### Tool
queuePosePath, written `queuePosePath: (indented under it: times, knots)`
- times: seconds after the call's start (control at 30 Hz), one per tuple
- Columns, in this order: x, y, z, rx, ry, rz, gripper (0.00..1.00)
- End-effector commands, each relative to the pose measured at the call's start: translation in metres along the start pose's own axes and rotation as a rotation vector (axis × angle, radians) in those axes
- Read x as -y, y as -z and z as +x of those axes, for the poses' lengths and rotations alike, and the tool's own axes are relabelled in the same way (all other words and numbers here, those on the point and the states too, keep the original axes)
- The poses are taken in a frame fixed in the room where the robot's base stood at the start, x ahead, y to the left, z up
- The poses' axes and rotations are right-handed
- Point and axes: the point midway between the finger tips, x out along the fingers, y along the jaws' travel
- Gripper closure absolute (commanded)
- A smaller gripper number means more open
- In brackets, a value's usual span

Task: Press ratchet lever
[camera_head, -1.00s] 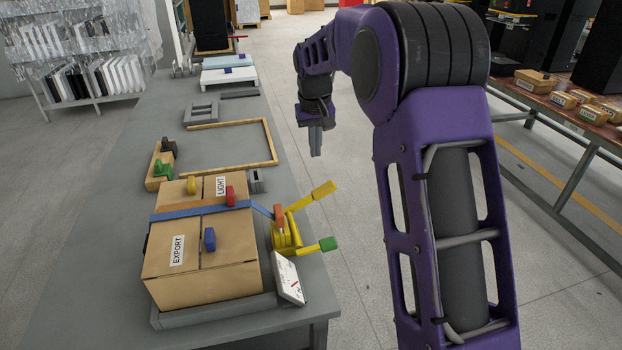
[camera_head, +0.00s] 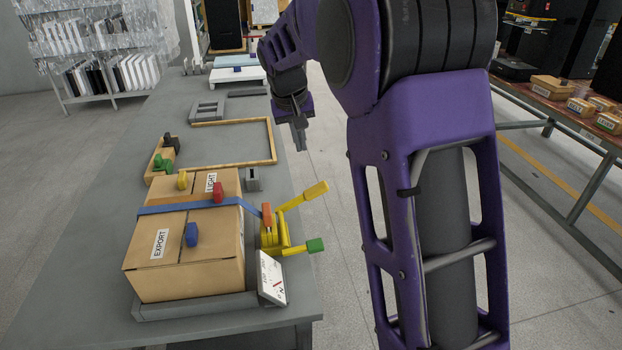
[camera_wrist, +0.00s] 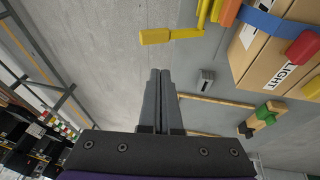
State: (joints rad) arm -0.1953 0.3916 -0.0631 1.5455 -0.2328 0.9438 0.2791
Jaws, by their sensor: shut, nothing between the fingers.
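The yellow ratchet (camera_head: 272,237) sits at the right side of the strapped cardboard box (camera_head: 190,280), near the bench's right edge. Its yellow lever (camera_head: 304,195) sticks out up and to the right. A second yellow arm with a green end (camera_head: 315,245) points right, and an orange piece (camera_head: 267,215) stands on the ratchet. A blue strap (camera_head: 165,209) runs over the box to it. My gripper (camera_head: 299,137) is shut and empty, beyond the lever at the bench's right edge. In the wrist view the lever (camera_wrist: 172,36) lies ahead of the shut fingertips (camera_wrist: 160,74), apart from them.
A white gauge card (camera_head: 271,279) leans at the box's front right corner. A wooden frame (camera_head: 227,163), a small grey block (camera_head: 253,180) and a wooden holder with green and black knobs (camera_head: 161,162) lie behind the box. The aisle right of the bench is clear.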

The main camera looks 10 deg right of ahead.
Motion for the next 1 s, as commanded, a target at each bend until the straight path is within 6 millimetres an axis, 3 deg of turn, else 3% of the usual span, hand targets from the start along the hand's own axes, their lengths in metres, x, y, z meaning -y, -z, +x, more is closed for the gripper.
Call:
queuePosePath:
  times: [0.37,0.8,1.0]
  knots:
    - [0.0,-0.001,0.011,0.003,-0.001,0.0,1.0]
    - [0.0,-0.002,0.099,0.005,-0.001,0.0,1.0]
    - [-0.009,-0.008,0.126,0.003,-0.001,0.0,1.0]
